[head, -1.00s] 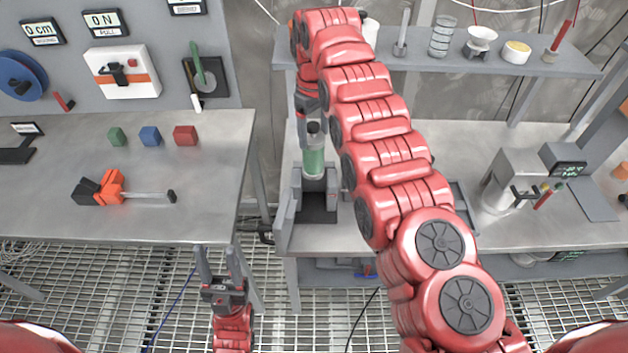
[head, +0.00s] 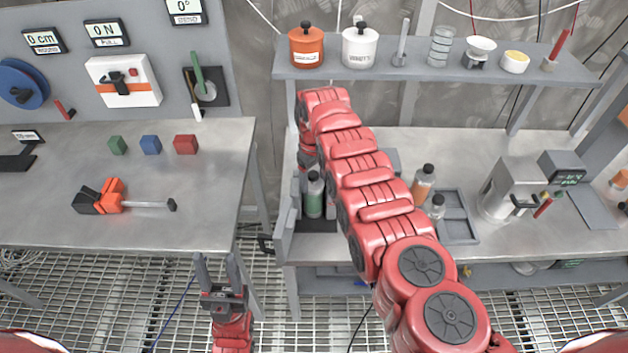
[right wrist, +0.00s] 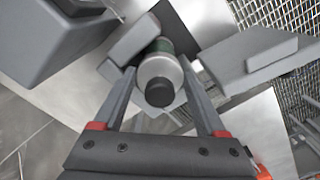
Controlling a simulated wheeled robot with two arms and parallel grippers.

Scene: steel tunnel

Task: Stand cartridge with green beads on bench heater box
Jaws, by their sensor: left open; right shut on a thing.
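The cartridge with green beads (head: 314,197) is upright, dark cap on top, among grey blocks at the left end of the right bench. My right gripper (right wrist: 157,75) is shut on it from above, one finger on each side. The cartridge (right wrist: 160,78) shows end-on between the fingers in the right wrist view; its base is hidden. My left gripper (head: 217,264) is open and empty, low in front of the left bench.
An orange-filled bottle (head: 423,184) and a pale bottle (head: 435,206) stand by a grey tray (head: 458,234). A shelf (head: 400,72) with jars and glassware runs above the bench. The left bench (head: 60,225) holds coloured cubes and an orange-black tool.

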